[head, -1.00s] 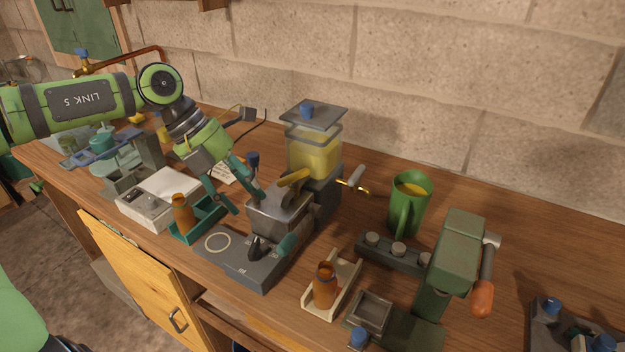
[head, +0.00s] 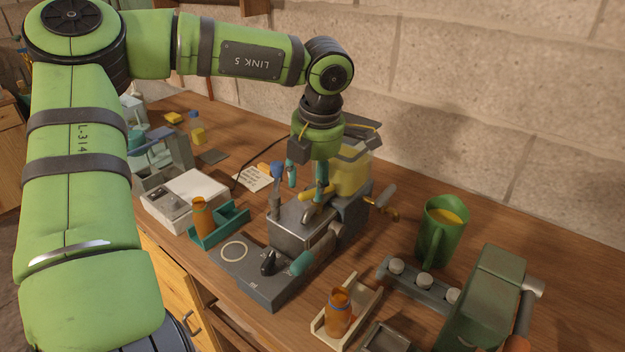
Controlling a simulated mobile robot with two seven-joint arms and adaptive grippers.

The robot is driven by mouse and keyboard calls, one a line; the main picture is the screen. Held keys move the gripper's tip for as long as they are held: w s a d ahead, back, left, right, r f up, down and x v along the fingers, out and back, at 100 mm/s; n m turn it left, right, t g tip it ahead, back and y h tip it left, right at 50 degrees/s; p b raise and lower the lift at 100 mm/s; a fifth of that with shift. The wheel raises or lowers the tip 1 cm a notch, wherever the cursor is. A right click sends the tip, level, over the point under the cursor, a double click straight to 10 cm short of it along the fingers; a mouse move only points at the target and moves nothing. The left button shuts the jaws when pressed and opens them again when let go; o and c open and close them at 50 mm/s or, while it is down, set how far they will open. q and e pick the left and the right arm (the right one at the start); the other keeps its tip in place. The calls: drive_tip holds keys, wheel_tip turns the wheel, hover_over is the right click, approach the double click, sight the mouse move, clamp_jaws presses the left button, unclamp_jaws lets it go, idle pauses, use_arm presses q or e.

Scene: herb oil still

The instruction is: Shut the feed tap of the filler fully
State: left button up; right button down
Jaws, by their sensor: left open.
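The filler (head: 300,225) is a grey machine on a dark base, with a clear hopper of yellow oil (head: 350,172) at its back. A yellow lever (head: 316,190) lies across its top in front of the hopper; it looks like the feed tap's handle, partly hidden by my gripper. A brass spout-like fitting with a grey grip (head: 380,205) sticks out on its right side. My left gripper (head: 306,182) is open, pointing down over the filler with its teal fingertips close to the yellow lever. I cannot tell whether they touch it. My right gripper is not in view.
A brown bottle (head: 203,216) stands in a teal holder left of the filler; another bottle (head: 338,312) sits in a cream tray in front. A green mug (head: 440,232) and a green press (head: 485,300) stand right. A white box (head: 185,200) stands left.

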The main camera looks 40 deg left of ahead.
use_arm(q)
drive_tip(key=shift+a+f, duration=0.1)
drive_tip(key=shift+f, duration=0.65)
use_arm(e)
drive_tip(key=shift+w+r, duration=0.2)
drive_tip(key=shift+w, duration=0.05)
use_arm(q)
clamp_jaws()
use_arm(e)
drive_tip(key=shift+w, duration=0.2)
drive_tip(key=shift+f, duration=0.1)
